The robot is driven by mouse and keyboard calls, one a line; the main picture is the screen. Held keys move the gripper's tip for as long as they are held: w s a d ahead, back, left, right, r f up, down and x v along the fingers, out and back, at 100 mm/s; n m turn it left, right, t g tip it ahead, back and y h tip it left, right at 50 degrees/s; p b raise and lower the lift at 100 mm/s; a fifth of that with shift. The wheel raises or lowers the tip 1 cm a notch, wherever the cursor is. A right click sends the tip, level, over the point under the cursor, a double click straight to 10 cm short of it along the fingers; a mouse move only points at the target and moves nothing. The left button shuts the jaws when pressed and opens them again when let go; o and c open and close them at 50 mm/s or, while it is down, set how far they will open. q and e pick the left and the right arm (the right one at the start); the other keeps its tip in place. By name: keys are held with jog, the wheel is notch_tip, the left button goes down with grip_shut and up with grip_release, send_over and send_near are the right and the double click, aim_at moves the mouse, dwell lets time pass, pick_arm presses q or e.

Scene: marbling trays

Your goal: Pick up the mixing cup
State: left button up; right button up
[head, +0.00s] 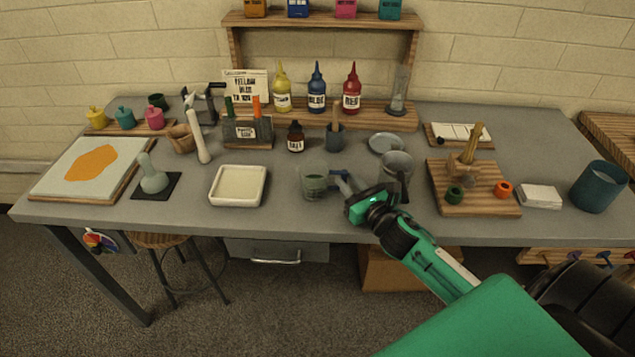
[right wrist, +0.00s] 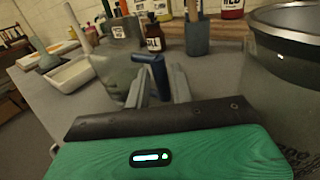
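The mixing cup (head: 314,184) is a clear cup with dull green contents and a blue handle on its right side. It stands on the grey table near the front middle. In the right wrist view the cup (right wrist: 115,75) is see-through and partly behind the fingers. My right gripper (head: 346,184) is at the handle, right of the cup. In the right wrist view its two fingers (right wrist: 160,90) stand apart on either side of the blue handle (right wrist: 152,70). They look open, and contact is not clear. My left gripper is not in view.
A larger clear container (head: 397,165) stands close right of my right gripper, large in the wrist view (right wrist: 285,95). A white tray (head: 238,201) lies left of the cup. A dark bottle (head: 296,137) and a grey pot (head: 335,139) stand behind. The front edge is near.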

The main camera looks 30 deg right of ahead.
jog(key=shift+w, duration=1.15)
grip_shut()
jog(key=shift+r, duration=0.15)
